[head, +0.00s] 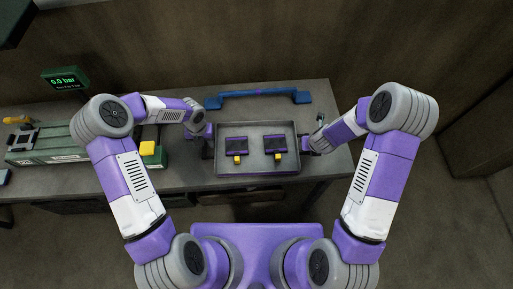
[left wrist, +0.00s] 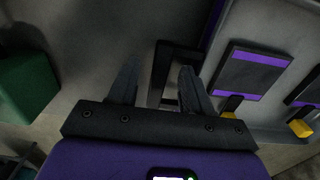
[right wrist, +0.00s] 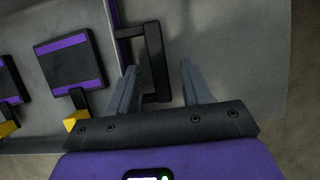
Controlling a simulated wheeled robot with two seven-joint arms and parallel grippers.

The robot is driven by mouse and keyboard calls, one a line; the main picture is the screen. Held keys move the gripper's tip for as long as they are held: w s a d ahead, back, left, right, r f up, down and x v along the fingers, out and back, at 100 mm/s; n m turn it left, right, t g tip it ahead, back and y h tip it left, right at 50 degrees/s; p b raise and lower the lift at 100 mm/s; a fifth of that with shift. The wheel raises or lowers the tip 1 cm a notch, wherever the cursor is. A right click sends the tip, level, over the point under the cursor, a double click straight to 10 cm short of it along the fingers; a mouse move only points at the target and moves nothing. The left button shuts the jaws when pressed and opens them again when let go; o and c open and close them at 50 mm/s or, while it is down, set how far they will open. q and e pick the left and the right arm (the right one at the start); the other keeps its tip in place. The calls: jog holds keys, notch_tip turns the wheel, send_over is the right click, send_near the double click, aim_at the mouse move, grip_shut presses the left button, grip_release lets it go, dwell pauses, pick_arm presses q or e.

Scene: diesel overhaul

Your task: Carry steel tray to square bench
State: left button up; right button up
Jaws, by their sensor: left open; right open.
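The steel tray (head: 258,170) is a shallow grey tray on the bench in the head view. It holds two black-and-purple pads with yellow tabs and has a dark handle at each end. My left gripper (head: 207,143) is open at the tray's left end; in the left wrist view the black handle bar (left wrist: 160,75) lies between its fingers. My right gripper (head: 308,144) is open at the right end; in the right wrist view the other handle bar (right wrist: 157,62) lies between its fingers. Neither is closed on a handle. I cannot tell which surface is the square bench.
A blue bar-shaped tool (head: 258,93) lies behind the tray on the grey bench (head: 318,95). To the left stand a green block with a yellow top (head: 152,152), a green machine (head: 45,143) and a gauge display (head: 66,79). Open floor (head: 400,230) shows at the right.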

pick_arm(q)
jog(key=shift+f, duration=1.1)
pick_arm(e)
jog(key=shift+x, duration=1.1)
pick_arm(q)
grip_shut()
pick_arm(e)
grip_shut()
pick_arm(q)
jog(key=shift+w, duration=0.1)
pick_arm(e)
jog(key=shift+w, duration=0.1)
